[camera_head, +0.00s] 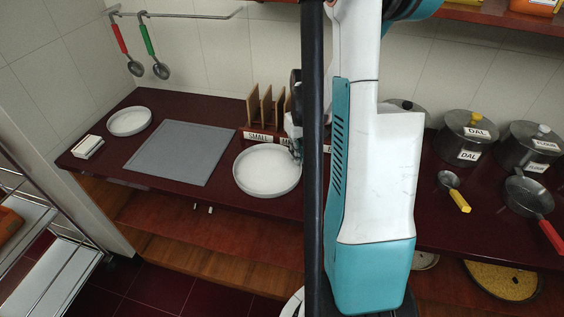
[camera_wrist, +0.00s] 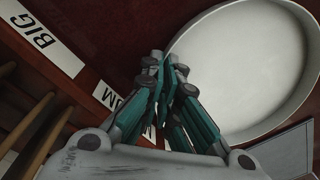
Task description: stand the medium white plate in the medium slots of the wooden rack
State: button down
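A round white plate (camera_head: 267,171) with a raised rim lies at the counter's front, in front of the wooden rack (camera_head: 266,109). It fills the upper right of the wrist view (camera_wrist: 245,70). My gripper (camera_head: 298,152) is at the plate's right rim. In the wrist view, its fingertips (camera_wrist: 167,66) are close together, one on each side of the rim, and look shut on it. The rack has upright dividers and a SMALL label (camera_head: 258,137); my arm hides its right part. The wrist view shows a BIG label (camera_wrist: 45,42) and a partly hidden one ending in "UM" (camera_wrist: 106,96).
A smaller-looking white plate (camera_head: 130,121) and a grey board (camera_head: 180,152) lie to the left. Utensils (camera_head: 153,52) hang from a wall rail.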

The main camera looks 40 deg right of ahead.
notch_tip(320, 180, up, 20)
jog(key=p, duration=0.6)
jog(key=shift+p, duration=0.4)
